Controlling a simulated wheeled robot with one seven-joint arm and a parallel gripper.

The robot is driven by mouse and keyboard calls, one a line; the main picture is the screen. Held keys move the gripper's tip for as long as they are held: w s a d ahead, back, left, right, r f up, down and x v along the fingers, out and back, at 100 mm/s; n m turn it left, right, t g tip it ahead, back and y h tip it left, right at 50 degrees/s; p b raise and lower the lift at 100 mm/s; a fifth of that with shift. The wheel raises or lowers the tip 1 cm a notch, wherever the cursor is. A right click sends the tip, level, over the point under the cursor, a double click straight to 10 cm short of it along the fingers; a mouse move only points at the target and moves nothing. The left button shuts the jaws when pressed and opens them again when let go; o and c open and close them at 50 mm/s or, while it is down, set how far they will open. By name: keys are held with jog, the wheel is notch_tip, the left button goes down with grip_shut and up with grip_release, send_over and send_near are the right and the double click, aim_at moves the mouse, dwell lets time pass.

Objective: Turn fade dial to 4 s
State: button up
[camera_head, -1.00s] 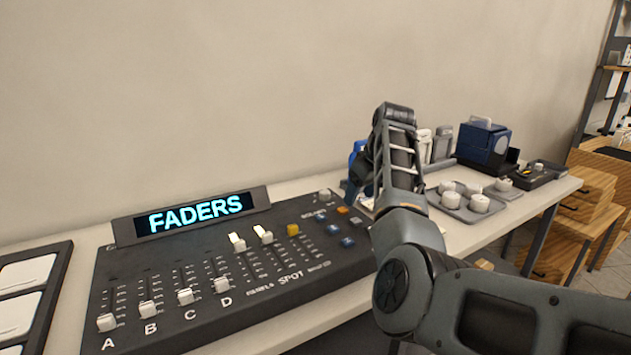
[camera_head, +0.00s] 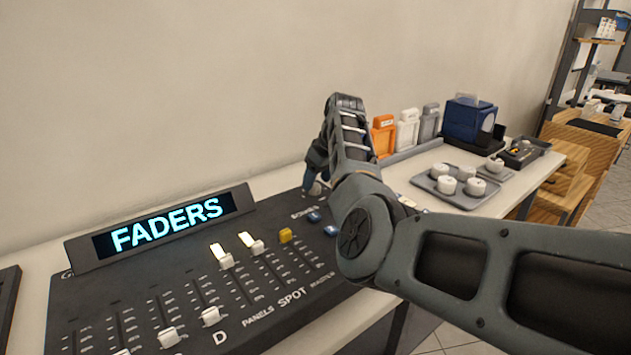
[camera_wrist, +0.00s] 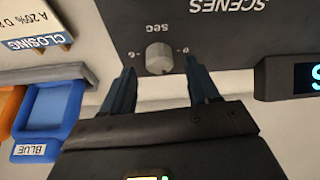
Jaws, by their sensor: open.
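The fade dial (camera_wrist: 159,57), a small light grey knob, stands on the dark console (camera_wrist: 225,35) in the wrist view. Upside-down "SEC" lettering and scale marks lie around it; its pointer is too small to read. My gripper (camera_wrist: 161,72) is open, with one blue finger to each side of the dial and the dial between the tips. I cannot tell whether the fingers touch it. In the head view my gripper (camera_head: 313,182) is partly hidden by my arm at the console's far right corner, and the dial is hidden there.
The console's display (camera_head: 168,230) reads "FADERS", with several sliders in front of it. Orange (camera_head: 384,136) and paler holders stand behind my arm. A grey tray (camera_head: 430,186) with white pieces lies right. A blue holder (camera_wrist: 50,115) and a "CLOSING" card (camera_wrist: 40,42) lie beside the console.

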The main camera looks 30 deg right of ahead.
jog(key=shift+x, duration=0.95)
jog(key=c, duration=1)
